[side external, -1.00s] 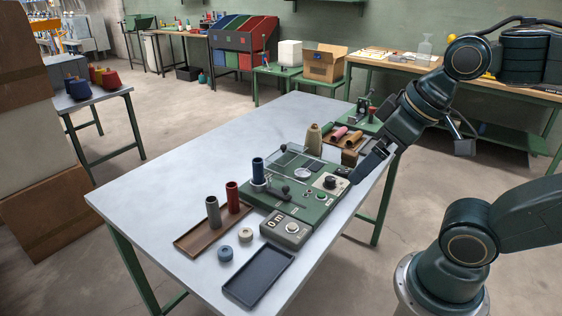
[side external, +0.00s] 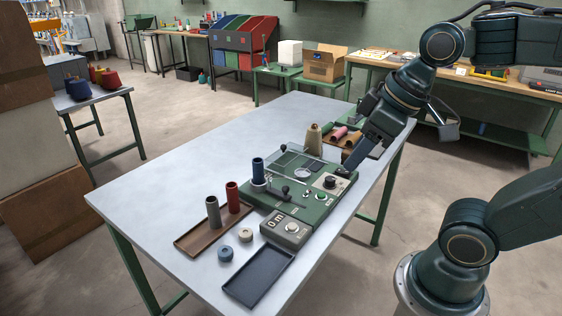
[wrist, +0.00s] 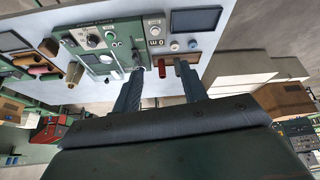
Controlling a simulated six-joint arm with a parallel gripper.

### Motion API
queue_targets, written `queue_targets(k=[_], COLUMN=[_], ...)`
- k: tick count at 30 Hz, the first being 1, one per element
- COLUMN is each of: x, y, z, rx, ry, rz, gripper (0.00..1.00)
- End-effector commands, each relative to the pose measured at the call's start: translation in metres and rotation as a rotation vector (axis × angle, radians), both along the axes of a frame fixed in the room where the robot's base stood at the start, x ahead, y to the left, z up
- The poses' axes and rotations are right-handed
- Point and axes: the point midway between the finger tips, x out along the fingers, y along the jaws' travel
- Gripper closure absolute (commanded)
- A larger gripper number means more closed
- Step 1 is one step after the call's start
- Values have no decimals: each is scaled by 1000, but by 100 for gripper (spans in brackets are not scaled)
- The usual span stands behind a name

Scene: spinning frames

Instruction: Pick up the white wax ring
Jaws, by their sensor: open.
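The white wax ring (side external: 245,234) is a small cream ring lying flat on the grey table, beside a blue ring (side external: 225,253) and left of the small dial box. It shows small in the wrist view (wrist: 174,46), beyond the fingertips. My gripper (side external: 348,168) is above the far right side of the green machine, well away from the ring, in the side view. In the wrist view my gripper (wrist: 160,69) has its two fingers apart with nothing held between them.
The green machine (side external: 318,204) with knobs and a blue spool stands between my gripper and the rings. A brown tray (side external: 196,241) holds a grey and a red spool. A black tray (side external: 258,277) lies at the near edge. The table's left half (side external: 160,180) is clear.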

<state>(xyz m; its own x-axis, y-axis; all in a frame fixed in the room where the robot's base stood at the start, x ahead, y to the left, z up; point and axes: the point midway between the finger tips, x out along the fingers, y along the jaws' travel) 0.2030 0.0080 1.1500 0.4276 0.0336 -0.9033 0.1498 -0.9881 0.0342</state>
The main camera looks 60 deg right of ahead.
Motion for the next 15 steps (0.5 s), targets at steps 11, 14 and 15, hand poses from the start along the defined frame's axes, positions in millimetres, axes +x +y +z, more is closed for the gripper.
queue_targets(k=[11, 14, 15], x=[64, 82, 89], y=[12, 13, 14], z=[0, -3, -5], rx=[-51, -55, -57], ry=[99, 117, 123], rz=[362, 463, 503], gripper=[57, 57, 57])
